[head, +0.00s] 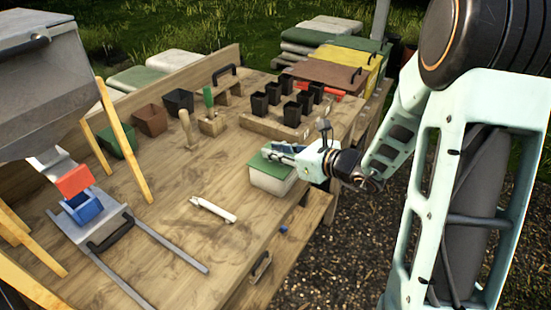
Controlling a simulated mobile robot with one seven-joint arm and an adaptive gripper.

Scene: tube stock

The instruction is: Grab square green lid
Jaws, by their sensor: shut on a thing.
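The square green lid (264,169) sits on a pale box (268,184) near the right front edge of the workbench. My gripper (278,150) reaches in from the right with its fingers at the lid's upper far side. It is shut on the lid, though the exact contact is small and partly hidden by the fingers. The lid looks level and on or very close to the box rim; I cannot tell if there is a gap.
Several black pots (290,113) stand in a wooden tray behind my gripper. A metal slide with a blue bin (83,208) is at left. Green and brown pots (150,119) line the back.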

